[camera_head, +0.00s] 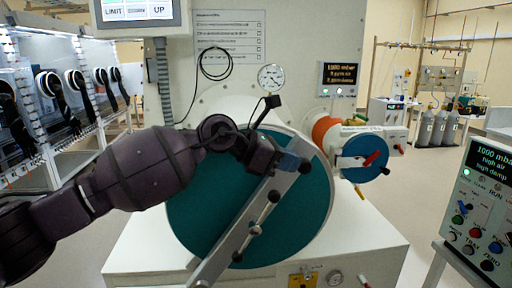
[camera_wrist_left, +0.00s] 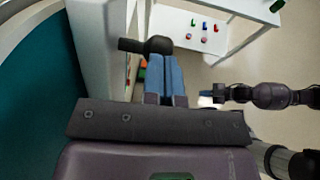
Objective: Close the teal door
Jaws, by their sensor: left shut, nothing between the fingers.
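The large round teal door (camera_head: 192,212) faces me at the front of the white chamber, and a diagonal metal bar (camera_head: 228,247) with black knobs crosses it. I cannot tell whether a gap is left behind its rim. Its teal face also fills the left of the left wrist view (camera_wrist_left: 38,110). My left gripper (camera_head: 301,164) is shut and empty at the bar's upper end, in front of the door's upper right. Its blue fingers (camera_wrist_left: 165,78) are together, close to a black knob (camera_wrist_left: 152,46); contact is unclear. A dark arm, seemingly my right, shows in the wrist view with its gripper (camera_wrist_left: 214,94) small.
A smaller port with a blue round door (camera_head: 358,172) and red handle stands to the right. A control panel (camera_head: 480,205) stands at the far right. Glove ports (camera_head: 50,84) line the left.

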